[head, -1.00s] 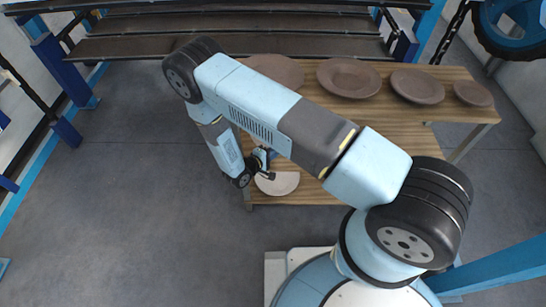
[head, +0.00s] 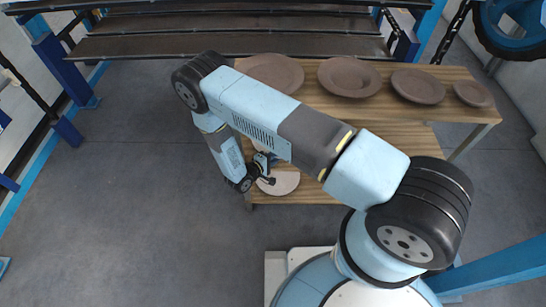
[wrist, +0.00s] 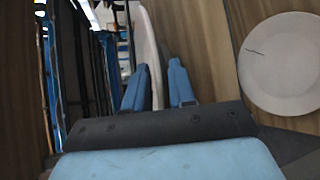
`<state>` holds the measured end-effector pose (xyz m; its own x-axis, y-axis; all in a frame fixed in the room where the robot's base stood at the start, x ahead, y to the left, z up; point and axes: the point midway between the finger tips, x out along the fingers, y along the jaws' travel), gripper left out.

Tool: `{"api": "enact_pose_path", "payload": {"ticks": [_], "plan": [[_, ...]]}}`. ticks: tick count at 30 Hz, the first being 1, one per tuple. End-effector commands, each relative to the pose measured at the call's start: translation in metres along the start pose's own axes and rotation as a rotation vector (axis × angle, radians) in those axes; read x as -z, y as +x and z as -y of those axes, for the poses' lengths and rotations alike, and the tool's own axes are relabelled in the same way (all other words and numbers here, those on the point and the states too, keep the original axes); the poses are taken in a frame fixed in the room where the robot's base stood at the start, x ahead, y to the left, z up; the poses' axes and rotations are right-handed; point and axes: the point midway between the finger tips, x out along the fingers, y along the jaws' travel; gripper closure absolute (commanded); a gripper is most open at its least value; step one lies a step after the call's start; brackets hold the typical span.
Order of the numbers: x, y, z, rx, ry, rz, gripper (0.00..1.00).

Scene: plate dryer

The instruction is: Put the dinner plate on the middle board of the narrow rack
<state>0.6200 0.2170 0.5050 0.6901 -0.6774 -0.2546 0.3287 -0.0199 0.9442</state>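A pale round plate (head: 284,183) lies at the table's front left corner in the head view, partly covered by my gripper (head: 268,179). The wrist view shows a pale plate (wrist: 285,65) with a dark crack-like line, flat on wood. My gripper (wrist: 160,85) has two blue fingers apart there. A narrow pale curved strip (wrist: 147,45), like a plate rim seen edge-on, shows between the fingers; I cannot tell whether they touch it. Several brown plates stand in a row, the largest brown plate (head: 270,72) at left. The rack's dark boards (head: 230,46) are at the back.
The wooden table (head: 320,190) has a slatted top. Smaller brown plates (head: 350,77) extend along its back to the right. Blue rack posts (head: 65,75) stand at left. Grey floor (head: 130,200) is clear left of the table.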

Motion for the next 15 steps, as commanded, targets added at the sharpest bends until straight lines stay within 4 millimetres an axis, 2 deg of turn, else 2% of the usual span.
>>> {"api": "enact_pose_path", "payload": {"ticks": [4, 8, 15], "plan": [[0.0, -0.005, 0.0, 0.0, 0.0, -0.001, 0.76], [0.001, -0.019, 0.0, 0.0, 0.0, -0.003, 0.76], [0.001, -0.066, 0.0, 0.001, 0.0, -0.004, 0.76]]}}
